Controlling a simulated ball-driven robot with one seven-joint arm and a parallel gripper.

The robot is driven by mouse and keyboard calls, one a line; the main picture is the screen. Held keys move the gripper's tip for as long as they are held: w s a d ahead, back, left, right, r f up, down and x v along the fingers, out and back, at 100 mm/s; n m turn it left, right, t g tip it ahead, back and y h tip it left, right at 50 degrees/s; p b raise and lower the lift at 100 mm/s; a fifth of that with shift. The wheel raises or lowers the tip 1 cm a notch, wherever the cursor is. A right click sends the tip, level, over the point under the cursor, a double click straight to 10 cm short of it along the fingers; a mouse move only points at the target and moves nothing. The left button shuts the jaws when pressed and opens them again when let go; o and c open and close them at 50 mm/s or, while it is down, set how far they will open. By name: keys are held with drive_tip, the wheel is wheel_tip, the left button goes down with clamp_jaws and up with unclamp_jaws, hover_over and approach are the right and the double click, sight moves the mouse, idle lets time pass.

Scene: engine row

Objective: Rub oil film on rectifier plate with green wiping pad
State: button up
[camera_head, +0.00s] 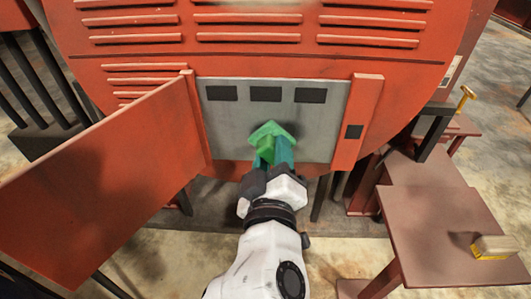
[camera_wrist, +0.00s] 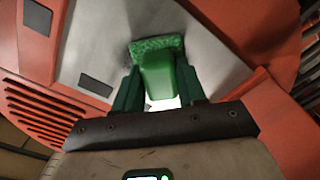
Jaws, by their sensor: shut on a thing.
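The green wiping pad (camera_head: 266,139) is held against or very close to the grey rectifier plate (camera_head: 225,130), at its lower middle. My gripper (camera_head: 273,158) is shut on the pad's green block-shaped handle. In the wrist view, the gripper fingers (camera_wrist: 158,90) close on both sides of the handle of the pad (camera_wrist: 157,48), and its rough face is toward the plate (camera_wrist: 100,45). The plate has several dark rectangles along its top. I cannot make out an oil film; the pad and gripper cover part of the plate.
An orange door (camera_head: 110,170) stands open at the left of the plate. An orange post (camera_head: 357,120) borders its right side. A brown table (camera_head: 435,230) at the right holds a yellow-and-tan block (camera_head: 494,247). Louvred orange housing (camera_head: 250,60) lies above.

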sight(251, 142)
drive_tip(key=shift+d+p, duration=0.8)
drive_tip(key=shift+d, duration=2.55)
drive_tip(key=shift+a, duration=0.1)
drive_tip(key=shift+w+a+b, duration=0.15)
drive_tip(key=shift+a+b, duration=0.6)
drive_tip(key=shift+a, duration=1.8)
drive_tip(key=shift+w+a+b, duration=0.1)
drive_tip(key=shift+a+b, duration=0.6)
drive_tip(key=shift+a, duration=2)
drive_tip(key=shift+w+r, duration=0.1)
drive_tip(key=shift+r, duration=0.05)
drive_tip(key=shift+d, duration=0.1)
